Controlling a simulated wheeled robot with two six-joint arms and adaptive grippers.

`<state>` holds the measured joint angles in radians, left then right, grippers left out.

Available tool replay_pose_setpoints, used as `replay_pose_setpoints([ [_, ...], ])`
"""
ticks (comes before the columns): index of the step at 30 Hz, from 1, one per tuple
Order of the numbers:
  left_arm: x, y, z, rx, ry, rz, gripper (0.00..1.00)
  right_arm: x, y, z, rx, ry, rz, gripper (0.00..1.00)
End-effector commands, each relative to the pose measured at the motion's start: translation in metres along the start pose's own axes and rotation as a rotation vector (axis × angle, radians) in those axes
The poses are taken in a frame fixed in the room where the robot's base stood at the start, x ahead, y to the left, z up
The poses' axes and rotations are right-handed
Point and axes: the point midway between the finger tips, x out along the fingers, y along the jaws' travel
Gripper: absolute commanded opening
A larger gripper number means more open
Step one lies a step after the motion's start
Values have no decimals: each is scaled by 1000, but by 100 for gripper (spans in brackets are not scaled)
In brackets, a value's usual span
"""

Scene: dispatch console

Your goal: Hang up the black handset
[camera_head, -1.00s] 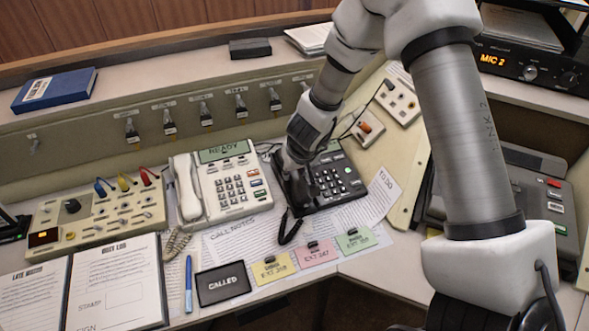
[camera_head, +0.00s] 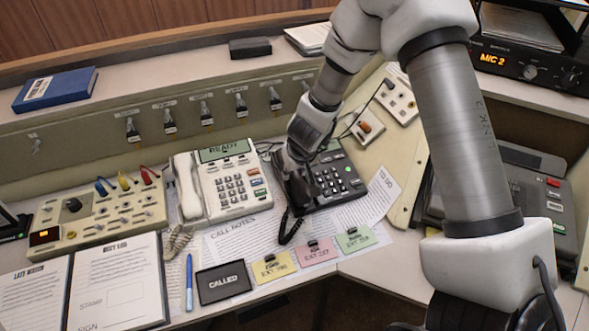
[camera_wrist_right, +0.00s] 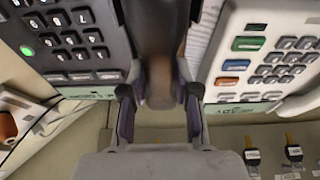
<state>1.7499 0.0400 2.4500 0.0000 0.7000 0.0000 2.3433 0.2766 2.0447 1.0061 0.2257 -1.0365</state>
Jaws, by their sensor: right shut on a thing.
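The black handset (camera_head: 298,190) is at the left side of the black desk phone (camera_head: 338,180), over its cradle side. My right gripper (camera_head: 287,163) is shut on it from above and behind. In the right wrist view the handset (camera_wrist_right: 161,30) runs away between the fingers of the right gripper (camera_wrist_right: 160,95). The black phone's keypad (camera_wrist_right: 70,35) shows beside it. I cannot tell whether the handset touches the cradle, which the handset and gripper hide. My left gripper is not in view.
A cream phone (camera_head: 228,185) with its own handset (camera_head: 187,187) stands close on the left. A switch panel (camera_head: 100,215) is further left. Coloured cards (camera_head: 313,252) and a "CALLED" plate (camera_head: 223,282) lie in front. A row of keys (camera_head: 206,112) lines the panel behind.

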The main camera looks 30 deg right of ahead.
Motion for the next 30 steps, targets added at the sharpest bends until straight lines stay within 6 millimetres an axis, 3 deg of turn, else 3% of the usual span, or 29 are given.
replay_pose_setpoints([
  [17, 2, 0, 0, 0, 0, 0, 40, 6, 0, 1, -1, 1, 0, 0],
  [18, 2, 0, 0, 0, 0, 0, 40, 6, 0, 1, 0, 1, 0, 41],
  [20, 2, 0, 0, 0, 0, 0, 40, 6, 0, 1, 0, 1, 0, 60],
  [26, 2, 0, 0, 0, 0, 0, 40, 6, 0, 1, 0, 0, 0, 60],
  [30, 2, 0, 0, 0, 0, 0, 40, 6, 0, 2, 0, 0, 0, 85],
])
